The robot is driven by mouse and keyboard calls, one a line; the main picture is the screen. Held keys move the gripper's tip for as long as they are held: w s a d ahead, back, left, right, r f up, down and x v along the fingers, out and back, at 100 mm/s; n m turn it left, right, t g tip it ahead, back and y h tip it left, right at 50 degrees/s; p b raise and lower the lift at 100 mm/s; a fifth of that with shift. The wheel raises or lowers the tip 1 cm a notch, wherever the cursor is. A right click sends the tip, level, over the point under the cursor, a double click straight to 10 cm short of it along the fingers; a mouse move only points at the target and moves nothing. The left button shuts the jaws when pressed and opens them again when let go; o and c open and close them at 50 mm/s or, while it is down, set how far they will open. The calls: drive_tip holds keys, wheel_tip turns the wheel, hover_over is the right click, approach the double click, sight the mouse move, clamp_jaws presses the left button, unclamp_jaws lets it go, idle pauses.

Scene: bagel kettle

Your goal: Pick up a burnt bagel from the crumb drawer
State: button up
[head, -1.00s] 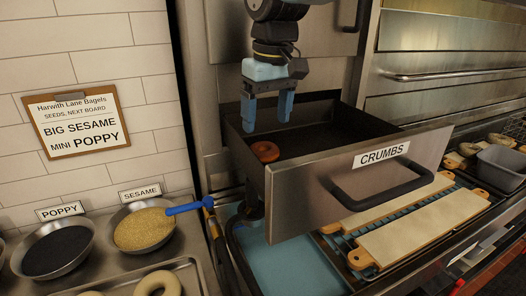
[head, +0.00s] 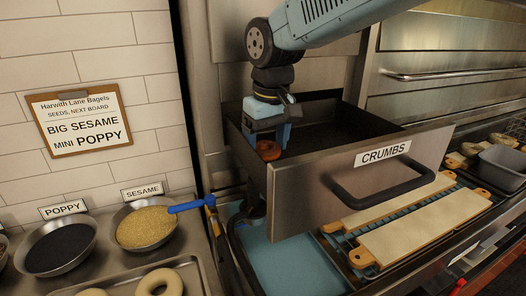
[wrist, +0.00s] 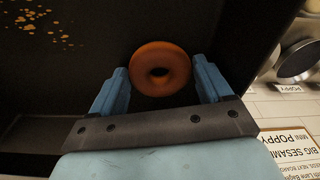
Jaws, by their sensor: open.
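A brown-orange bagel (head: 268,150) lies in the left front corner of the open drawer marked CRUMBS (head: 300,190). My gripper (head: 268,142) is lowered into the drawer over the bagel, its blue fingers open. In the wrist view the whole bagel (wrist: 160,69) shows between and just beyond the two fingertips (wrist: 161,78), with a gap on each side. I cannot tell how far below the fingertips it lies. In the head view my gripper hides part of the bagel.
Steel drawer walls stand close to my gripper at the left and front. Orange crumbs (wrist: 45,22) lie on the dark drawer floor. Bowls of poppy (head: 58,247) and sesame (head: 145,228) stand at the left. Long boards (head: 410,225) lie below the drawer at the right.

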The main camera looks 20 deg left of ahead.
drive_tip(key=c, duration=0.7)
drive_tip(key=shift+r, duration=0.1)
